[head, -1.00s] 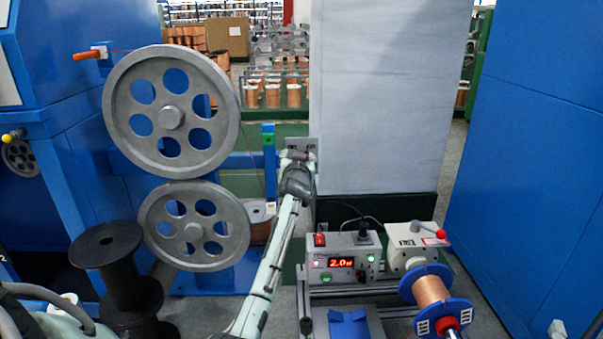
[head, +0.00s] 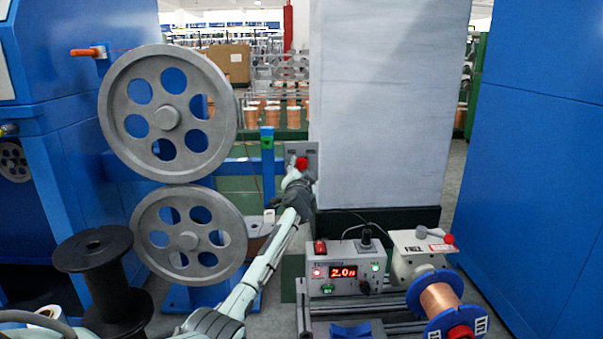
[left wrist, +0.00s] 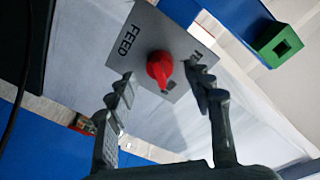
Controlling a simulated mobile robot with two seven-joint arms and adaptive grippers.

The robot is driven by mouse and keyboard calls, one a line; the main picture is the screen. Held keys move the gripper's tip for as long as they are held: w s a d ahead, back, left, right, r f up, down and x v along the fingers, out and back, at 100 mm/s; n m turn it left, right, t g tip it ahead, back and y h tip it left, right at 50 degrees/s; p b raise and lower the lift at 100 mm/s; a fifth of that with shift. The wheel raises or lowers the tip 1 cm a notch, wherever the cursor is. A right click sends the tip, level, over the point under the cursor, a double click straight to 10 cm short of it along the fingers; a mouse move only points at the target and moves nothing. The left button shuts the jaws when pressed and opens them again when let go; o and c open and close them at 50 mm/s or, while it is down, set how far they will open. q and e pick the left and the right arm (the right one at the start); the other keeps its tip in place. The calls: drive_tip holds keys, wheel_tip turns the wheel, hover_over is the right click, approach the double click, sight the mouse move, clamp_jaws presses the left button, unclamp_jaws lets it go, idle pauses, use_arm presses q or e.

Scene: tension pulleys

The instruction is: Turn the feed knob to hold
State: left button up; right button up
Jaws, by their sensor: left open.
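The red feed knob (head: 301,163) sits on a grey plate (head: 311,150) beside the pale column. In the left wrist view the knob (left wrist: 160,66) stands on the tilted plate (left wrist: 150,35), with FEED lettered to its left. A second label to its right is partly hidden by a finger. I cannot tell exactly where the knob points. My left gripper (head: 297,177) is in front of the plate. In the left wrist view its open fingers (left wrist: 163,85) spread to either side of the knob, with a gap on both sides. My right gripper is out of view.
Two grey pulleys (head: 167,114) stand left of my left arm. A black spool (head: 100,275) is at lower left. A control box (head: 347,270) reading about 2.0 and a copper spool (head: 438,299) are at lower right. A green-capped blue post (head: 267,140) stands close left of the plate.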

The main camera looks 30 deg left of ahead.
use_arm(q)
drive_tip(key=shift+b+x, duration=0.3)
drive_tip(key=shift+x, duration=0.8)
drive_tip(key=c, duration=1.1)
drive_tip(key=shift+m, duration=0.8)
drive_tip(key=shift+c, duration=0.3)
